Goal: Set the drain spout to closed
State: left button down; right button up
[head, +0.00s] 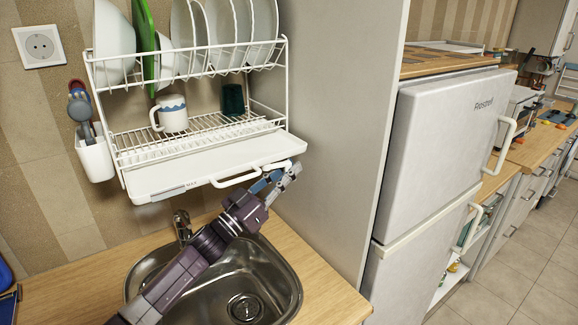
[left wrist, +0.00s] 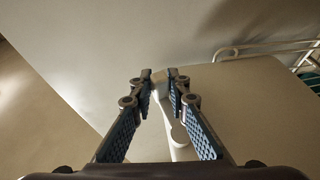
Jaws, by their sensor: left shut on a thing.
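The white drain spout (head: 277,165) is at the front right corner of the dish rack's white drip tray (head: 165,176). In the left wrist view the spout (left wrist: 178,133) runs up between my fingers, with its rounded end nearer me. My left gripper (head: 282,178) reaches up from the sink to this corner. In the left wrist view its blue-padded fingers (left wrist: 160,82) are closed on the spout. The fingers partly hide the spout, and I cannot tell its exact setting. My right gripper is not in view.
The wire dish rack (head: 190,75) holds plates, a green board, a mug (head: 170,113) and a dark green cup (head: 232,99). The sink (head: 275,285) and its tap (head: 181,226) are below. A tall grey panel (head: 325,110) stands close on the right, before the fridge (head: 440,130).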

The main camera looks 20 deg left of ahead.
pick_arm(q)
jog(key=shift+w+a+n+t+y, duration=0.2)
jog(key=shift+n+t+y, duration=0.25)
jog(key=shift+y, duration=0.45)
jog(key=shift+w+a+n+t+y, duration=0.15)
jog(key=shift+n+t+y, duration=0.3)
jog(key=shift+y, duration=0.45)
jog(key=shift+w+a+n+t+y, duration=0.25)
jog(key=shift+n+y, duration=0.35)
jog(key=shift+y, duration=0.3)
jog(key=shift+r, duration=0.1)
jog(key=c, duration=1.8)
grip_release()
jog(key=shift+s, duration=0.1)
jog(key=shift+c, duration=0.2)
jog(key=v, duration=1.2)
jog(key=shift+d, duration=0.1)
